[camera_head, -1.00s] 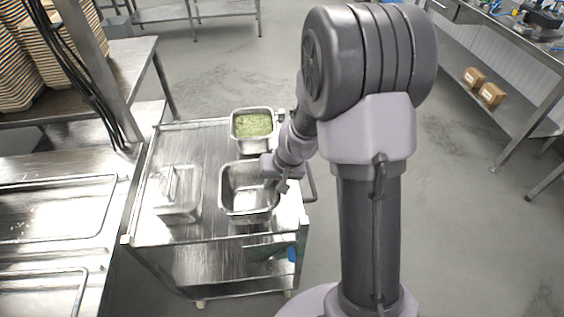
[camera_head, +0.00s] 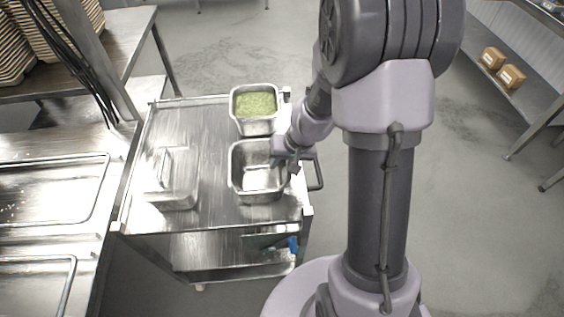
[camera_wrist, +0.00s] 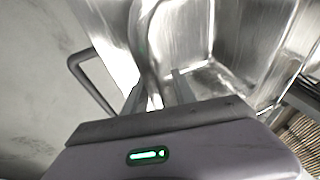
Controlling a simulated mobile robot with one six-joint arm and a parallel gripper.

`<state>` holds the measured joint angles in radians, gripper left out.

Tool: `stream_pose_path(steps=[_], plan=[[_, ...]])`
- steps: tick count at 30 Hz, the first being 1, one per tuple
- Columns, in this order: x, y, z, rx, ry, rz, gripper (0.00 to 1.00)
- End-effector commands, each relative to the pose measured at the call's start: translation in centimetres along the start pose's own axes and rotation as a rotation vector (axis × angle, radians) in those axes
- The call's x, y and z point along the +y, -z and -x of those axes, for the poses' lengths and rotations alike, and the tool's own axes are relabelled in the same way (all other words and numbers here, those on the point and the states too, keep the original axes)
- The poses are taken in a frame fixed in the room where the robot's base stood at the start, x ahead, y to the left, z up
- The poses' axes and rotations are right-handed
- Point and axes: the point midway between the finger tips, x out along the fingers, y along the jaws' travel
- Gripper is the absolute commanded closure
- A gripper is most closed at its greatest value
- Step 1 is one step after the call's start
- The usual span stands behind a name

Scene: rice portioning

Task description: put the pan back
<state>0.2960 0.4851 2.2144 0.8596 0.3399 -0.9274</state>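The empty steel pan (camera_head: 240,188) stands on the steel cart in the head view, in front of a pan of green food (camera_head: 256,104). My gripper (camera_head: 287,160) is at the empty pan's right rim. In the wrist view, the two fingers of my gripper (camera_wrist: 159,92) stand apart, with the pan's curved rim (camera_wrist: 147,50) running down between them. The shiny inside of the pan fills the area to the right of the rim. Whether the fingers touch the rim cannot be told.
A lidded steel container (camera_head: 173,185) stands left on the cart (camera_head: 210,215). The cart's dark handle (camera_head: 317,172) sticks out on the right, close to my gripper. A steel counter (camera_head: 45,235) stands left of the cart. The floor beyond the cart is clear.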

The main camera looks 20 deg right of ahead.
Motion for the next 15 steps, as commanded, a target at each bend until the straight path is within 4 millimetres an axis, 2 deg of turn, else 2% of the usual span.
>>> stream_pose_path(steps=[10,13,15], plan=[[-0.1,0.1,0.5,0.0,0.0,-0.001,0.65],[-0.2,0.3,2.8,0.002,0.001,-0.001,0.65],[-0.2,0.4,5.1,0.003,0.0,-0.001,0.65]])
